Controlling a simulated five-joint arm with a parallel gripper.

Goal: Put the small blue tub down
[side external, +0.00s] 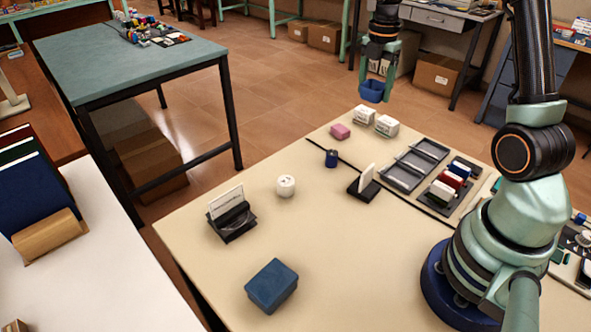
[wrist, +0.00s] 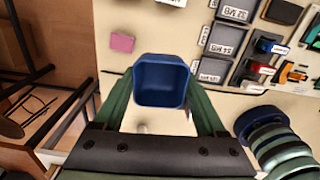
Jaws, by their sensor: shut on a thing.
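The small blue tub (side external: 372,94) is held up in the air near the far corner of the cream table in the side view. In the wrist view the tub (wrist: 160,83) is seen from above, its open top facing the camera and its inside looking empty. My gripper (side external: 376,79) is shut on the tub, with a green finger on each side of it. The gripper (wrist: 160,88) also shows in the wrist view. The tub is clear of the table; its exact height is hard to tell.
Near the far edge of the cream table (side external: 320,230) are a pink block (side external: 340,131) and white boxes (side external: 386,126). A small blue cylinder (side external: 331,158), a white roll (side external: 286,186), grey trays (side external: 415,165) and a dark blue box (side external: 272,284) also stand there. Bare tabletop lies between them.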

